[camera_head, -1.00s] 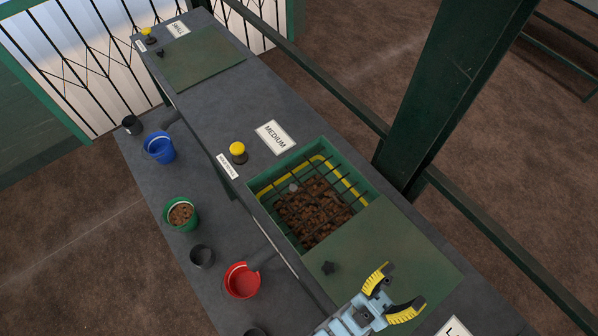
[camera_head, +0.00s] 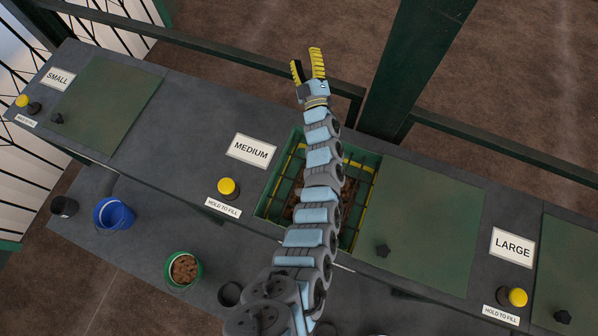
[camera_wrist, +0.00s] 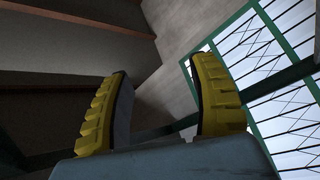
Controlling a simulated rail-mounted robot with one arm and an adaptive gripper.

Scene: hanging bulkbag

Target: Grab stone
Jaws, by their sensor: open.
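The stones (camera_head: 348,205) are a brown heap inside the open bin of the MEDIUM section, seen in the head view below a dark grid of bars. My arm crosses over the bin and hides much of the heap. My gripper (camera_head: 308,66), with yellow ridged fingers, is raised beyond the far edge of the counter, past the bin. Its fingers (camera_wrist: 164,100) stand apart and empty in the wrist view, with only walls and a barred window behind them. No stone shows in the wrist view.
The bin's green rim (camera_head: 366,160) has a green lid (camera_head: 430,225) to its right. A dark green post (camera_head: 405,75) and rail stand behind the counter. A yellow button (camera_head: 228,187) sits left of the bin. A green bucket of stones (camera_head: 184,269) and blue bucket (camera_head: 114,214) stand in front.

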